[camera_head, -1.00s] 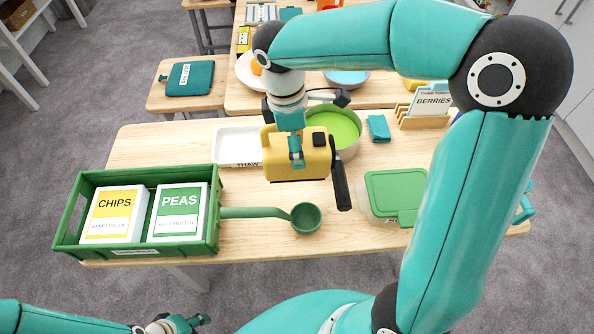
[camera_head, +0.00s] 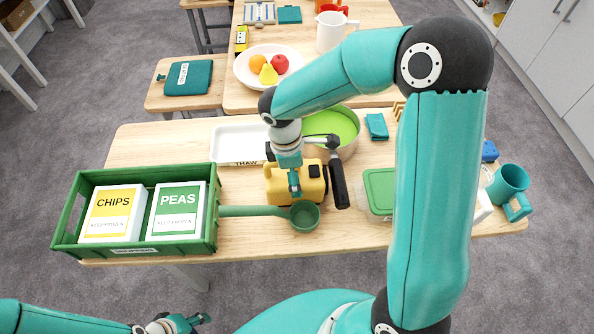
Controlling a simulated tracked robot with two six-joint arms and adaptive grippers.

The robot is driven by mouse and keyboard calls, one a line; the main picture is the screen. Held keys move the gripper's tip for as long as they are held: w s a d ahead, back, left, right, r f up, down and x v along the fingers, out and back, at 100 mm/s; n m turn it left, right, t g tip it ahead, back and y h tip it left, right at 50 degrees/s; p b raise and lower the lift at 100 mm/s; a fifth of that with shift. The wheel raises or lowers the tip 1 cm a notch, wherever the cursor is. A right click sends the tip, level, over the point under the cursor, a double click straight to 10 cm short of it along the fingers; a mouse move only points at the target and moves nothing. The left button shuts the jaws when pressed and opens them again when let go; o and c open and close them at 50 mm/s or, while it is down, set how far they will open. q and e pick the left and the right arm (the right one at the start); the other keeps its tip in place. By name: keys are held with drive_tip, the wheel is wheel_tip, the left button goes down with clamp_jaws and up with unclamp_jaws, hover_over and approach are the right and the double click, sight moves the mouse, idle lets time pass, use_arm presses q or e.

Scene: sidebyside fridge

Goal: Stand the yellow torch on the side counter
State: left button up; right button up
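The yellow torch (camera_head: 312,188), a boxy body with a top handle, is upright at the middle of the wooden side counter (camera_head: 140,146), at or just above its surface. I cannot tell if its base touches the wood. My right gripper (camera_head: 294,182) reaches down from above and is shut on the torch's handle, hiding part of it. My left gripper (camera_head: 184,324) is low at the bottom edge, away from the counter. Its fingers are too small and turned to read.
Close around the torch are a green ladle (camera_head: 304,216), a pan with green contents (camera_head: 340,124) and black handle (camera_head: 339,187), a white tray (camera_head: 232,146) and a green-lidded box (camera_head: 379,188). A green crate (camera_head: 66,218) is left, a teal mug (camera_head: 508,182) right.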

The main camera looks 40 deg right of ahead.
drive_tip(key=o, duration=1.4)
